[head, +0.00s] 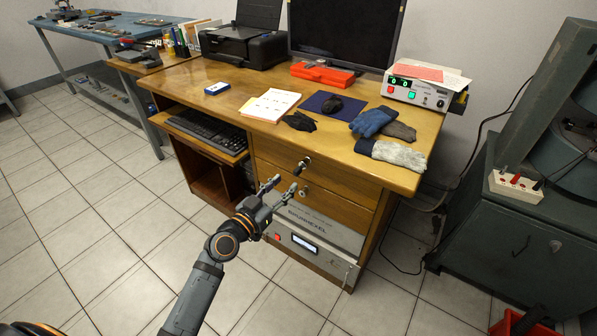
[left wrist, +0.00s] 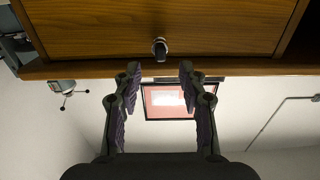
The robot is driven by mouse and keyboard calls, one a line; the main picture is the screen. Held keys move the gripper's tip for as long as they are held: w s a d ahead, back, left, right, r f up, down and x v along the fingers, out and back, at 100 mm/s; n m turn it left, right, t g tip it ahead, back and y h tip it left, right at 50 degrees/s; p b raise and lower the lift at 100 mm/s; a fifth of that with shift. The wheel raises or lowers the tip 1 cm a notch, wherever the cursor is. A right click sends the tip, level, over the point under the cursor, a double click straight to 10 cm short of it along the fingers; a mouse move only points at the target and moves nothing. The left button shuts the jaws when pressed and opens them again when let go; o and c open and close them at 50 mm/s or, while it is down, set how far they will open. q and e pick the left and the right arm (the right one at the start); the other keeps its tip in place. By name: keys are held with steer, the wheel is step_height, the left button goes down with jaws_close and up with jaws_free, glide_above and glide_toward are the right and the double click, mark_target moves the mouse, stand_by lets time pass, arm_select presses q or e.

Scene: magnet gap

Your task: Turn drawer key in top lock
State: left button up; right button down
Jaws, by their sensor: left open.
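The wooden desk has a top drawer (head: 330,178) with a small key (head: 303,163) sticking out of its lock. In the left wrist view, which looks upside down, the key (left wrist: 160,48) has a dark head and a silvery collar around the lock. My left gripper (head: 281,187) is open and empty in front of the drawers, apart from the key. In the left wrist view its fingers (left wrist: 159,80) stand either side of the key's line, with the key beyond the tips. A lower drawer has another lock (head: 304,190). My right gripper does not show.
Gloves (head: 372,122), a mouse pad (head: 320,104), papers (head: 268,105) and a power supply (head: 418,92) lie on the desk. A grey instrument (head: 305,243) sits below the drawers. A dark machine (head: 500,245) stands right. The tiled floor in front is clear.

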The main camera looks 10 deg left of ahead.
mark_target(295, 174)
arm_select(q)
steer(key=shift+b+x, duration=0.45)
steer(key=shift+x, duration=2.25)
steer(key=shift+c, duration=0.3)
